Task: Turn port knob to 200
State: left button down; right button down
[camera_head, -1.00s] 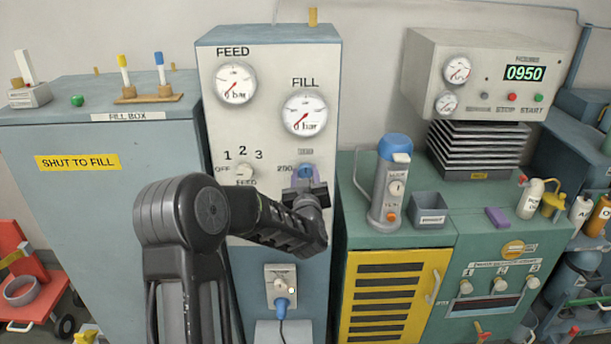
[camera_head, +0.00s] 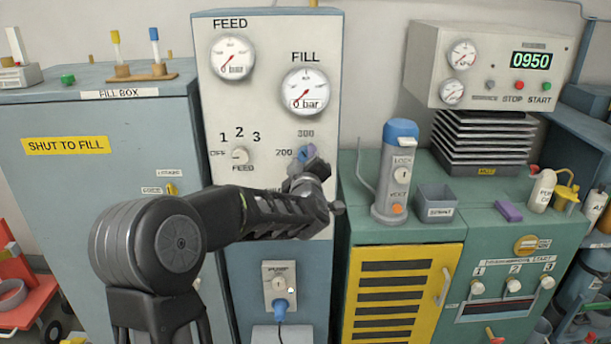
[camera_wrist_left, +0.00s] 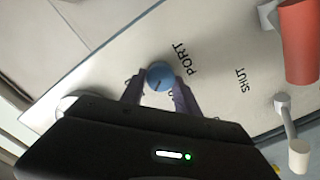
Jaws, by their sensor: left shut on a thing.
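The port knob (camera_head: 306,153) is a small blue knob on the tall panel, below the FILL gauge, with a 200 mark to its left and a 300 mark above it. In the left wrist view the blue knob (camera_wrist_left: 160,76) sits beside the word PORT, with a dark pointer line on its face. My left gripper (camera_head: 309,160) reaches the knob from below, and its two fingers stand on either side of the knob in the wrist view. It is shut on the knob. The gripper hides part of the knob in the head view. My right gripper is not in view.
The FEED knob (camera_head: 240,156) is left of the port knob. The FILL gauge (camera_head: 305,91) is above it. A grey and blue flask-like device (camera_head: 397,180) stands on the green cabinet to the right. The pump switch plate (camera_head: 280,288) is below my arm.

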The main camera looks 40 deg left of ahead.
pick_arm(q)
jog(key=n+b, duration=0.2)
jog(key=b, duration=0.1)
jog(key=n+b, duration=0.6)
jog(key=shift+f+b, duration=0.35)
jog(key=shift+f, duration=0.05)
jog(key=shift+r+n+b, duration=0.15)
jog(key=shift+n+b, duration=1.1)
jog(key=shift+n, duration=0.45)
jog(key=c, duration=0.9)
grip_release()
jog(key=v, duration=0.8)
jog(key=shift+a, duration=0.1)
